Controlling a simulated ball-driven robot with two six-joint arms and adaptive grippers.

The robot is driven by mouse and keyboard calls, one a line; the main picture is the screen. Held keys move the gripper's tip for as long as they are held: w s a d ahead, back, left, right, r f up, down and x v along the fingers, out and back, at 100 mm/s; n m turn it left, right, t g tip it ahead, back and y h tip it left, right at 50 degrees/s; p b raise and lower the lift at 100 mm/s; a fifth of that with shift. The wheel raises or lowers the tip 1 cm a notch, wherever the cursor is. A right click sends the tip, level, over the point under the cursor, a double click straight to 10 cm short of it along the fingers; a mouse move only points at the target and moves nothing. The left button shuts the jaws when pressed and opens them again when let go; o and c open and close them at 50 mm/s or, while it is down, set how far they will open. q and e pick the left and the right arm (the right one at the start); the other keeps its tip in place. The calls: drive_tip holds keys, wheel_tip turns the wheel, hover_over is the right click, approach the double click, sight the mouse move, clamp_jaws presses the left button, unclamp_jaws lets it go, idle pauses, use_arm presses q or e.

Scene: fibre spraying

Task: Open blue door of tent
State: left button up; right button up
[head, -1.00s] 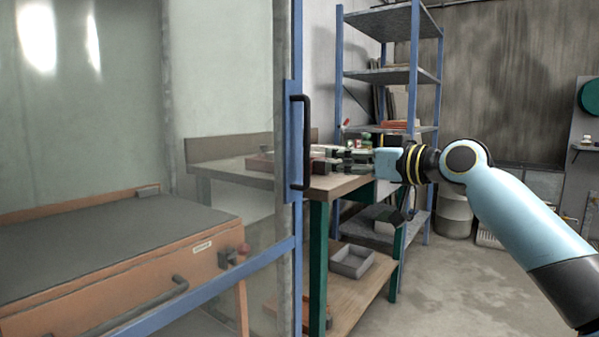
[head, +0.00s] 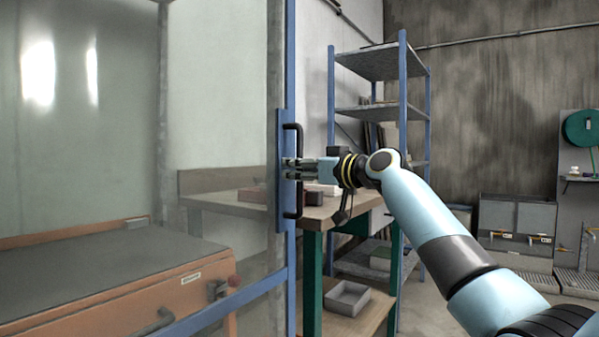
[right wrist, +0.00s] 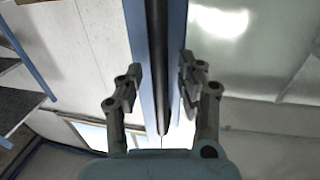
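The blue door (head: 284,244) of the tent has a blue frame with a clear panel and stands at the left of the head view. Its black upright bar handle (head: 299,142) is fixed to a blue plate on the door's edge. My right gripper (head: 290,168) is at the handle's mid-height, its fingers pointing left across it. In the right wrist view, the open fingers (right wrist: 161,76) stand on either side of the black handle (right wrist: 157,40), with gaps between. I cannot tell whether any finger touches it. My left gripper is out of view.
Behind the clear panel is an orange machine (head: 110,300) with a dark top. A wooden workbench (head: 225,207) with green legs stands behind the door, near blue shelving (head: 404,90). Open floor lies to the right, beside wall racks.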

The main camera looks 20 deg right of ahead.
drive_tip(key=shift+c, duration=0.3)
clamp_jaws()
drive_tip(key=shift+w+a+f, duration=0.1)
idle(0.4)
